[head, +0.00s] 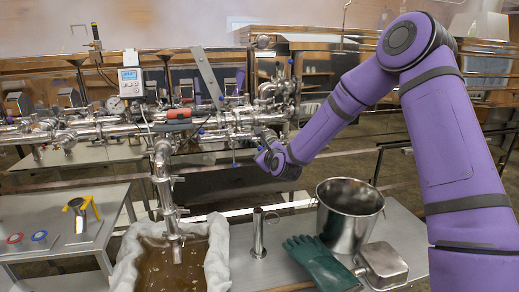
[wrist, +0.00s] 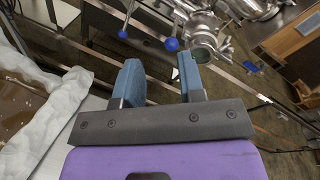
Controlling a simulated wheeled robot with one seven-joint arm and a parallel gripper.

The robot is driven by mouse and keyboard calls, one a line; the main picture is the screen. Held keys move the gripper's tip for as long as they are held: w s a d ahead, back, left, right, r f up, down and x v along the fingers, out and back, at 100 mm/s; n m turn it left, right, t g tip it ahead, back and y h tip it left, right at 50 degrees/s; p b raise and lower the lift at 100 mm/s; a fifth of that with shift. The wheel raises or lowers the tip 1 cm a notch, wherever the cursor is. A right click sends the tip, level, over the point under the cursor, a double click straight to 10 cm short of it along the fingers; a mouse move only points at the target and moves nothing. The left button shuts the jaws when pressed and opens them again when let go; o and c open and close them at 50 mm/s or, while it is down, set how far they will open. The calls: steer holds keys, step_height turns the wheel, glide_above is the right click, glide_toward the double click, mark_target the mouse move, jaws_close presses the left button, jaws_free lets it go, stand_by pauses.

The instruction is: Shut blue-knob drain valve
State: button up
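Two blue knobs show on thin metal levers in the wrist view, one (wrist: 171,44) just beyond and between my fingertips in the picture, the other (wrist: 123,34) to its left. Which one belongs to the drain valve I cannot tell. My gripper (wrist: 160,60) is open, with two blue-grey fingers apart and nothing between them. The nearer knob looks apart from the fingers. In the head view my gripper (head: 265,160) is beside the steel pipework (head: 215,130), its fingers mostly hidden by the wrist. A blue knob (head: 234,165) hangs below the pipes left of it.
A cloth-lined tub (head: 218,265) of brown liquid stands under the vertical outlet pipe (head: 163,190). A steel bucket (head: 347,215), a green glove (head: 318,262), a metal cylinder (head: 258,232) and a steel box (head: 383,265) stand on the table below my arm. A railing runs behind.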

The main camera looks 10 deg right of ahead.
mark_target(259, 147)
steer(key=w+f+m, duration=0.1)
steer(key=w+m, duration=0.1)
steer(key=w, duration=0.2)
steer(key=w+d+f+m+t+h, duration=0.1)
steer(key=w+f+m, duration=0.1)
steer(key=w, duration=0.2)
steer(key=w+d+f+m+h, duration=0.1)
steer(key=w+m, duration=0.1)
steer(key=w, duration=0.3)
steer(key=shift+f+m+t, duration=0.3)
steer(key=shift+m+t, duration=0.1)
jaws_close()
